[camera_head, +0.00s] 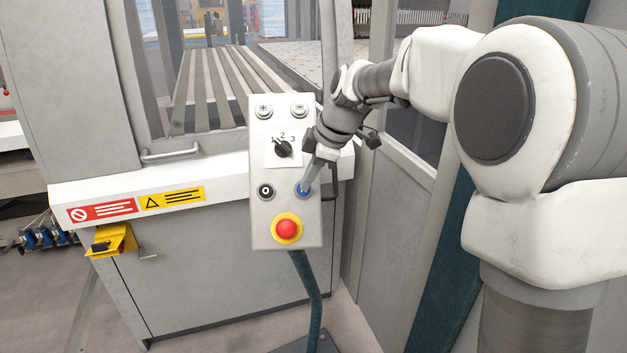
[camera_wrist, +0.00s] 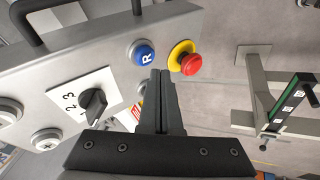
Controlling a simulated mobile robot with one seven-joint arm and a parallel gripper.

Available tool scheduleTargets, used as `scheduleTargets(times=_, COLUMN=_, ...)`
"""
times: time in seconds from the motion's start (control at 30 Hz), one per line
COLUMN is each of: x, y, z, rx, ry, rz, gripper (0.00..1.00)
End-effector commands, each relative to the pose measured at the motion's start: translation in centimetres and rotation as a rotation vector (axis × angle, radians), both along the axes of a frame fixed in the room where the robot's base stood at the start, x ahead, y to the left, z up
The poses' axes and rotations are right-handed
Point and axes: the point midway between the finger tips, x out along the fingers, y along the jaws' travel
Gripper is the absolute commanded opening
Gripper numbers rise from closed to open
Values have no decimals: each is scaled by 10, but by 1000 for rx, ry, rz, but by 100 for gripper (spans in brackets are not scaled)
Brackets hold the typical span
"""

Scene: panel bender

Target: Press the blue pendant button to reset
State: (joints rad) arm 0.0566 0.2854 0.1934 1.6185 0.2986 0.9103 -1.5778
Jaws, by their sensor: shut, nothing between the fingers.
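The grey pendant (camera_head: 262,222) stands upright in front of the machine, and its face also shows in the wrist view (camera_wrist: 195,32). The blue button (camera_head: 304,190) sits at its right side, above the red stop button; in the wrist view the blue button (camera_wrist: 144,54) carries a white R. My gripper (camera_head: 309,178) is shut and empty, its fingertips at the blue button and partly covering it in the head view. In the wrist view the fingertips (camera_wrist: 161,73) end just below the button. I cannot tell whether they touch it.
The red stop button (camera_head: 286,228) on its yellow ring is close below the blue one. A black button (camera_head: 265,192) marked 0 is to the left. The selector knob (camera_head: 284,149) is above. A machine door handle (camera_head: 170,153) is further left.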

Motion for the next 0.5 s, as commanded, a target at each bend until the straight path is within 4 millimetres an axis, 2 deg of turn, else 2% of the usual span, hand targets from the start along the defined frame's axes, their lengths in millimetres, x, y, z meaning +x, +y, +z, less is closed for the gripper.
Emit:
scheduleTargets(times=0.1, x=-8, y=-9, z=31, rx=0, ry=-6, rz=-2, gripper=0)
scheduleTargets(times=0.2, x=-15, y=-17, z=51, rx=0, ry=-6, rz=-2, gripper=0)
scheduleTargets(times=0.3, x=-21, y=-23, z=68, rx=0, ry=-5, rz=-2, gripper=0)
scheduleTargets(times=0.5, x=-28, y=-30, z=88, rx=0, ry=-3, rz=-1, gripper=0)
